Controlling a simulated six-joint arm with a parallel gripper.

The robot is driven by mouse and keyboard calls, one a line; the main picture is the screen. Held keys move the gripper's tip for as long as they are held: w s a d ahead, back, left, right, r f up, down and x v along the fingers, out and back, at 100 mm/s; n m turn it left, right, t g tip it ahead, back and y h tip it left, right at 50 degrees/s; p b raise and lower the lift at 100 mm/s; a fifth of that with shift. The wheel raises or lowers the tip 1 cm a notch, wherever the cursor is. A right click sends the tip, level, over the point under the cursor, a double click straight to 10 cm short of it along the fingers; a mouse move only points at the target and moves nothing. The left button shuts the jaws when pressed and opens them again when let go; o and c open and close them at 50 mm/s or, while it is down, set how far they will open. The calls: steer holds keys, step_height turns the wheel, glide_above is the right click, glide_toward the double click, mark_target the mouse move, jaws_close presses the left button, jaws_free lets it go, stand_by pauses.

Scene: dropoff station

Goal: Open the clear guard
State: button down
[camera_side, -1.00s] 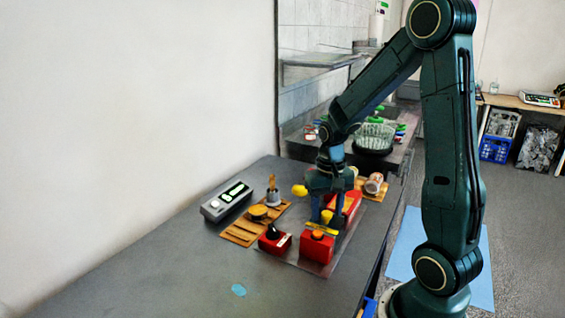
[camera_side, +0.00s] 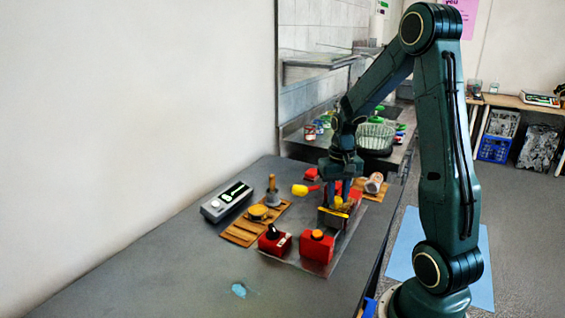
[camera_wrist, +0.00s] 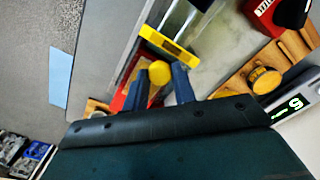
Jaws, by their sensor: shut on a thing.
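The clear guard (camera_side: 329,213) is a see-through panel with a yellow front bar; it sits tilted over the fixture behind the red box with the orange button. In the wrist view its yellow bar (camera_wrist: 165,45) lies just beyond the fingertips. My gripper (camera_side: 338,201) is over the guard, pointing down. In the wrist view my two blue fingers (camera_wrist: 160,74) are on either side of a round yellow knob (camera_wrist: 160,72), shut on it. The fingers partly hide the guard and what is under it.
A red box with an orange button (camera_side: 317,247) and a red box with a black knob (camera_side: 274,240) stand in front. A yellow-headed red lever (camera_side: 300,190) is close left of my gripper. A slatted wooden board (camera_side: 245,232) and a grey display box (camera_side: 226,201) stand further left.

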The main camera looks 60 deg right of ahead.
steer(key=d, duration=0.3)
steer(key=shift+d, duration=0.15)
steer(key=c, duration=1.1)
jaws_free()
steer(key=shift+r, duration=0.2)
step_height(320, 180, up, 14)
steer(key=shift+f, duration=0.2)
